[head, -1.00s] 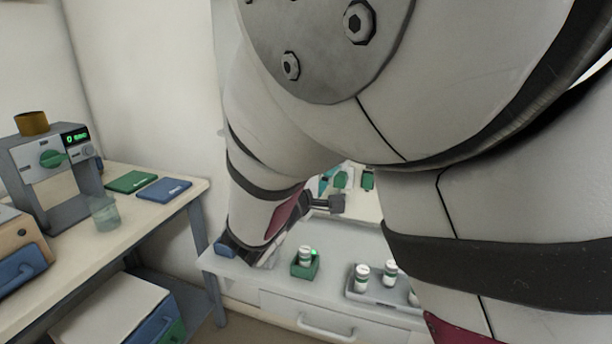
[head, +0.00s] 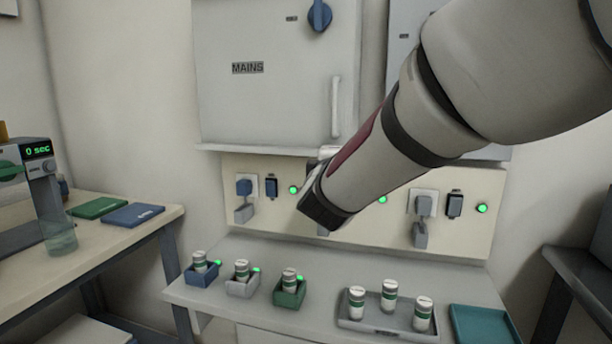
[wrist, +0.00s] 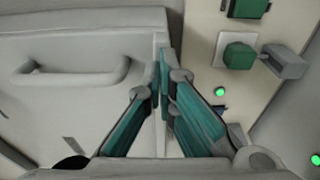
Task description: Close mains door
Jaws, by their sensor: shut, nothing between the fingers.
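The mains door (head: 265,85) is a pale grey panel marked MAINS on the wall cabinet, at upper centre in the head view. It has an upright pale handle (head: 335,107) near its right edge and a blue knob (head: 319,15) at the top. It looks flat against its cabinet, but I cannot tell if a small gap remains. In the wrist view the door (wrist: 90,110) and its handle (wrist: 75,75) lie left of my gripper (wrist: 160,82). The teal fingers are shut and empty, near the door's edge. My arm mostly hides the gripper in the head view.
Below the door, a socket panel (head: 385,235) carries plugs and green lights. The bench (head: 320,262) beneath holds small coloured holders with vials, a grey tray (head: 385,328) of vials and a teal tray (head: 478,325). A second cabinet (head: 400,60) adjoins at right.

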